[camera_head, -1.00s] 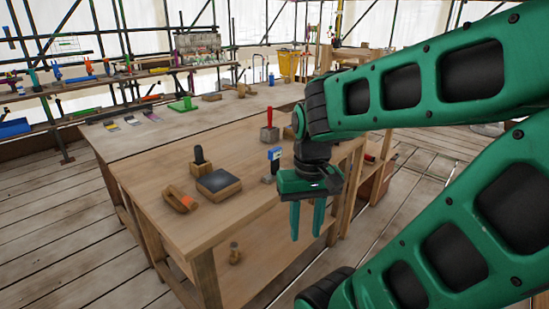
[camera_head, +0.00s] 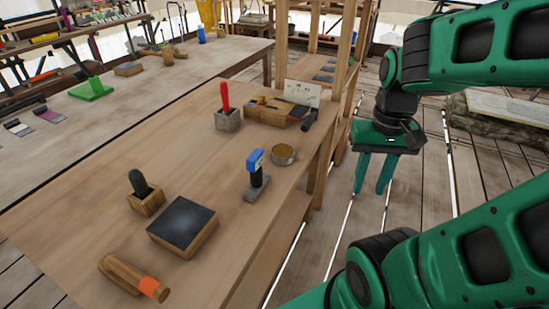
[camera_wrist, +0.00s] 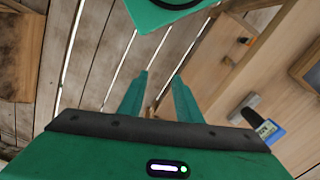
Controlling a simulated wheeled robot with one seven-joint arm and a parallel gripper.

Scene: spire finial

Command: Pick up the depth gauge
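The depth gauge appears to be the tool with a blue head and small display (camera_head: 256,162). It stands upright on a grey base near the right edge of the workbench (camera_head: 105,225). It also shows at the lower right of the wrist view (camera_wrist: 266,129), partly cut off by my gripper's body. My gripper (camera_head: 373,190) points down beyond the bench's right edge, over the floor, to the right of the gauge and apart from it. In the wrist view its two green fingers (camera_wrist: 160,83) are apart with nothing between them.
A round tin (camera_head: 284,154) stands just right of the gauge. A red-handled tool in a stone block (camera_head: 228,119) and a wooden box (camera_head: 268,112) are behind it. A dark-topped block (camera_head: 183,226) lies to its left. A wooden post (camera_head: 340,110) rises at the bench's right edge.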

